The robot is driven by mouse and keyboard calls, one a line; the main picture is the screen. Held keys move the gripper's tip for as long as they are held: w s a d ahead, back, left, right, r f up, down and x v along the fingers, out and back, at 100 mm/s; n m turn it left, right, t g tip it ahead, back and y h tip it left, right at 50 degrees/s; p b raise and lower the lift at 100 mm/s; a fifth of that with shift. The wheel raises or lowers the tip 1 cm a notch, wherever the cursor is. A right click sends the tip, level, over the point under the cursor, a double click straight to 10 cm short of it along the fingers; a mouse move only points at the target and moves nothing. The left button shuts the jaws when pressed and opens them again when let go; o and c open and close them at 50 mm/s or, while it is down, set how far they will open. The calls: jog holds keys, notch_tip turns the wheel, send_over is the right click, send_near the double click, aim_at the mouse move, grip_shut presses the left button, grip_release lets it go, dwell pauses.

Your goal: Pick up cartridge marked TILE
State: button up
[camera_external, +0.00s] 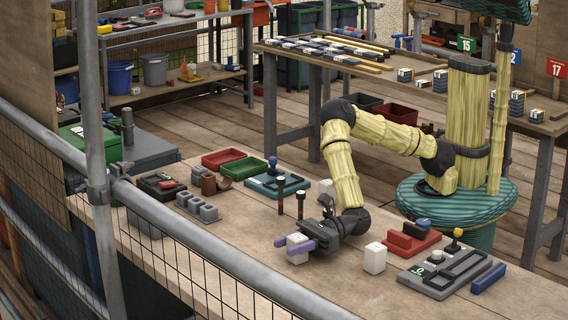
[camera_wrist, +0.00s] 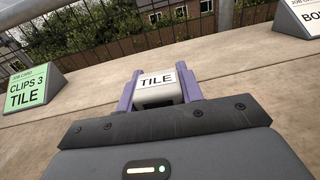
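The white cartridge marked TILE (camera_wrist: 156,84) stands between the two purple fingers of my gripper (camera_wrist: 160,92) in the wrist view. Its label faces the camera and reads upright. One finger lies close along each side. I cannot tell whether both fingers press on it or a thin gap is left. In the external view the white cartridge (camera_external: 296,240) is between the purple fingers of my gripper (camera_external: 293,244), low over the workbench (camera_external: 235,262). The near finger hides part of it. Whether it rests on the bench is unclear.
Another white block (camera_external: 375,258) stands right of my gripper. Two dark upright tools (camera_external: 280,195) stand just behind it. A red holder (camera_external: 405,242) and a grey fixture (camera_external: 445,272) are to the right.

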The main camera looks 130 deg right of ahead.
aim_at(292, 239)
jog(key=c, duration=0.4)
notch_tip(292, 239, up, 10)
jog(key=p, duration=0.5)
dwell(0.3)
